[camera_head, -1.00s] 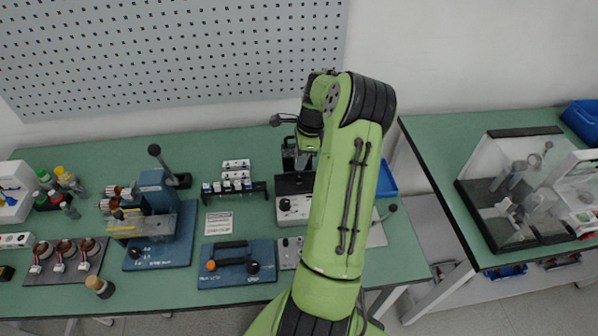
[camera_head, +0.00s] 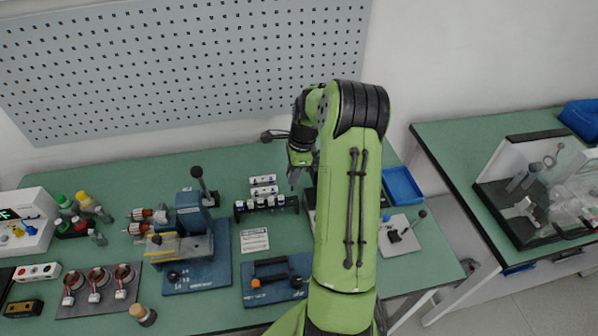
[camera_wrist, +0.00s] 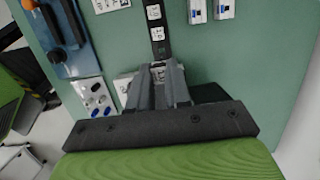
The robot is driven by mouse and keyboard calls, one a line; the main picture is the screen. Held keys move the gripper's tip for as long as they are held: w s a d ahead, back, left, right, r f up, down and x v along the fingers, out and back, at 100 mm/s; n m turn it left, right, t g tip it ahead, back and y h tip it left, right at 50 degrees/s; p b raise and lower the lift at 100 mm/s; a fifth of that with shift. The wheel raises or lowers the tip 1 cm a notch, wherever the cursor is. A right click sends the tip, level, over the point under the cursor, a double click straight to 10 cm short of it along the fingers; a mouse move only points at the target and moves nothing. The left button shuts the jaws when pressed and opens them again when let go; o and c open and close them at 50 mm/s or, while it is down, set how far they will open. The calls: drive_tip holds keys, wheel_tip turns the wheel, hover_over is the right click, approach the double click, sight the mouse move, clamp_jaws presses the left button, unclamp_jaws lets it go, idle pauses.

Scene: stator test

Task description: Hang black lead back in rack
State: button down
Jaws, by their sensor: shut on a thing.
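Whether the fingers touch the strip cannot be told.
White breaker modules (camera_head: 263,180) stand behind the bar. A blue press fixture (camera_head: 194,245) is to the left, and a blue plate with a black handle (camera_head: 275,280) is in front. A blue tray (camera_head: 402,186) lies to the right. My arm hides the bench middle.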

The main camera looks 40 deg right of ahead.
sight(293, 187)
drive_tip(key=b+x, duration=0.2)
drive_tip(key=x, duration=0.1)
drive_tip(key=shift+f+b, duration=0.4)
drive_tip(key=shift+f, duration=0.05)
drive_tip(key=shift+s+d+r, duration=0.1)
drive_tip(key=shift+d+r, duration=0.05)
drive_tip(key=shift+r, duration=0.05)
drive_tip(key=shift+s+f, duration=0.1)
drive_tip(key=shift+f, duration=0.1)
drive_tip(key=shift+f, duration=0.55)
idle(0.4)
drive_tip(key=shift+b+x, duration=0.5)
drive_tip(key=shift+x, duration=0.45)
drive_tip(key=shift+d+f, duration=0.1)
drive_tip(key=shift+f, duration=0.05)
